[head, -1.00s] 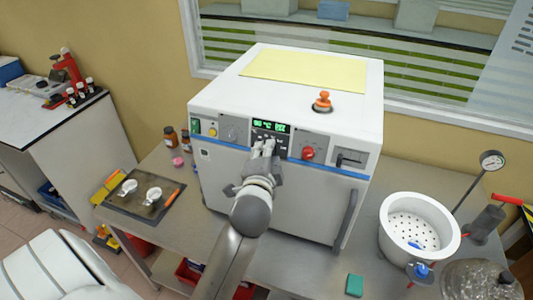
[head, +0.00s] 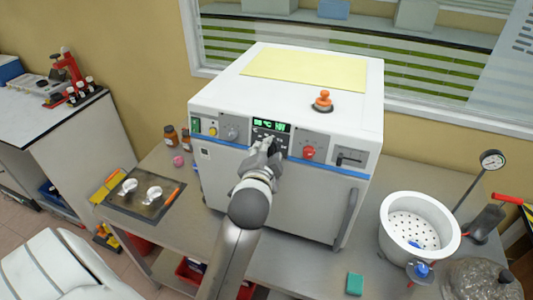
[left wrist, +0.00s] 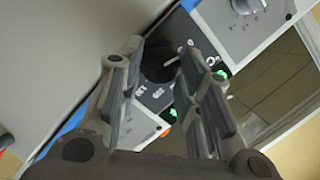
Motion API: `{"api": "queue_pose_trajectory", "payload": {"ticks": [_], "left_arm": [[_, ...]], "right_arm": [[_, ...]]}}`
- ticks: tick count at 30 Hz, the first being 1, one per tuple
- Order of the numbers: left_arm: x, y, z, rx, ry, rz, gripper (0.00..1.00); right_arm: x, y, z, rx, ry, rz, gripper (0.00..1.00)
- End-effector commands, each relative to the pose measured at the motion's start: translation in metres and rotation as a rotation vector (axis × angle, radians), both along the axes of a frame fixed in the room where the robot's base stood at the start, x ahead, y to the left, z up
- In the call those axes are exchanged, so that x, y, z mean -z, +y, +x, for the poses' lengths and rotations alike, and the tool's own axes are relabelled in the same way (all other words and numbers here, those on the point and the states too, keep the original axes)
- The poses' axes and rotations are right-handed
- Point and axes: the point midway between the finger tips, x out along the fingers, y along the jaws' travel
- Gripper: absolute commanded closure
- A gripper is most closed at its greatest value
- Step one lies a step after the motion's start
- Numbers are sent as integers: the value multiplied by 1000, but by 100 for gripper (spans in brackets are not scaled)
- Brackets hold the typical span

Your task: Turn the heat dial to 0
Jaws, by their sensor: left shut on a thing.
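The white oven-like machine (head: 285,105) stands on the bench, with a control panel across its front top. A lit green display (head: 270,125) sits mid-panel; its small digits are hard to read. My left gripper (head: 267,147) is at the panel just below the display, its fingers closed about a dark round knob (left wrist: 160,62) on the display panel. The fingers partly hide this knob. A grey dial with markings (head: 231,133) is left of the display, and it also shows in the left wrist view (left wrist: 245,6). I see no label naming the heat dial. My right gripper is not in view.
A red knob (head: 308,152) and a black slot-like control (head: 351,158) are right of the display. An orange knob (head: 322,101) stands on top. A white perforated pot (head: 386,240) is at right, a dark tray (head: 125,209) at left.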

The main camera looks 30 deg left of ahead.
Motion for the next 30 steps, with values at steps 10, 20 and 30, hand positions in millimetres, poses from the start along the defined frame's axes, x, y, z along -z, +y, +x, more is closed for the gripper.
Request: {"api": "queue_pose_trajectory", "payload": {"ticks": [10, 20, 30], "left_arm": [[1, 0, 0, 0, 2, -1, 46], [-2, -5, -10, 0, 2, 0, 46], [-15, -26, -54, 1, 4, -1, 46]], "right_arm": [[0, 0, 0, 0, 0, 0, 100], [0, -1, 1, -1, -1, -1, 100], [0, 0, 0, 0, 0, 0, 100]]}}
